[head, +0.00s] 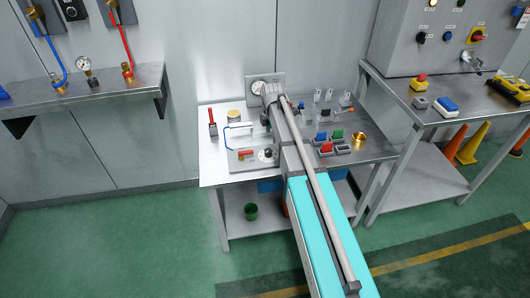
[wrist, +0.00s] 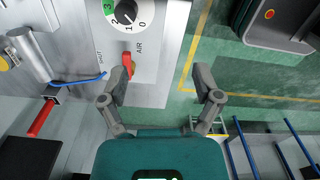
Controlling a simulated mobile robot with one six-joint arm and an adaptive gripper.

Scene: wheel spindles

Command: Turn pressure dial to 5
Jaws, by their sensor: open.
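The pressure dial (wrist: 125,10) is at the top edge of the wrist view, partly cut off. It has a dark knob with a white mark and a scale showing low numbers and a green band. The white mark seems to point near the 1. In the head view a small round dial (head: 266,155) sits on the light panel on the table, beside a red lever. My gripper (wrist: 163,80) is open and empty. Its left finger is next to the red AIR lever (wrist: 127,65); whether they touch I cannot tell. The dial lies beyond the fingertips. In the head view my arm hides the gripper.
A pressure gauge (head: 258,88) stands at the table's back. Coloured blocks (head: 326,148) and a brass ring (head: 358,139) lie to the right of my arm. A red-handled tool (head: 212,124) stands at the left. A second bench (head: 400,84) is at the right.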

